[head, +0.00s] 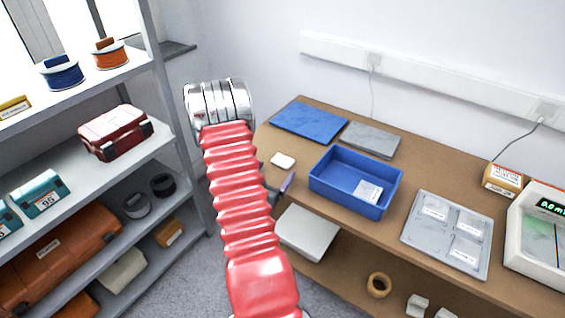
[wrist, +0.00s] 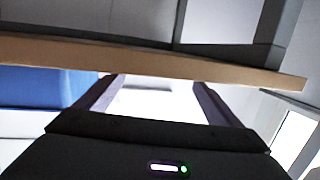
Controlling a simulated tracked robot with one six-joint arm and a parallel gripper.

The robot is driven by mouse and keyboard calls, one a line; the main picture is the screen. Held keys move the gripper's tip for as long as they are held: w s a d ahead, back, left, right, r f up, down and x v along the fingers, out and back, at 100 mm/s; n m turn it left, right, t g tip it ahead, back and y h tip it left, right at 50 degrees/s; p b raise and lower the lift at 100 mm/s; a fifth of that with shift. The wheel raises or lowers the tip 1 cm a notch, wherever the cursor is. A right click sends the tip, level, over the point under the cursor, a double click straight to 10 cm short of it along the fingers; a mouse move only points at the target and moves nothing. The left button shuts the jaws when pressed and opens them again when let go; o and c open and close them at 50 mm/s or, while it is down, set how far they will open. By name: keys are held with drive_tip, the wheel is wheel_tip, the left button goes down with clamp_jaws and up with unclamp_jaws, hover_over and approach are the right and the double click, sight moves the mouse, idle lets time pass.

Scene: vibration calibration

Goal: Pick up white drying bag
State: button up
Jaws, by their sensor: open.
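A small white packet with printed marks (head: 368,191) lies in the blue bin (head: 332,188) on the bench. Similar white labelled packets (head: 435,208) lie in a grey compartment tray (head: 412,238) to its right. I cannot tell which is the white drying bag. In the wrist view my gripper (wrist: 154,92) is open, its two dark fingers apart beneath a wooden edge (wrist: 150,58). A bright pale patch shows between them; I cannot tell what it is. In the head view my red arm hides most of the gripper; a purplish finger part shows near the bench's front left edge.
A small white block (head: 282,160), a blue mat (head: 308,120) and a grey mat (head: 370,139) lie on the bench (head: 275,134). A box (head: 503,180) and a scale (head: 540,235) stand at right. A loaded shelf rack (head: 155,140) stands left.

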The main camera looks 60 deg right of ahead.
sight(280, 163)
drive_tip(key=shift+w+d+f, duration=0.1)
drive_tip(key=shift+d+f, duration=0.05)
drive_tip(key=shift+d, duration=2.45)
drive_tip(key=shift+c, duration=0.4)
drive_tip(key=c, duration=1)
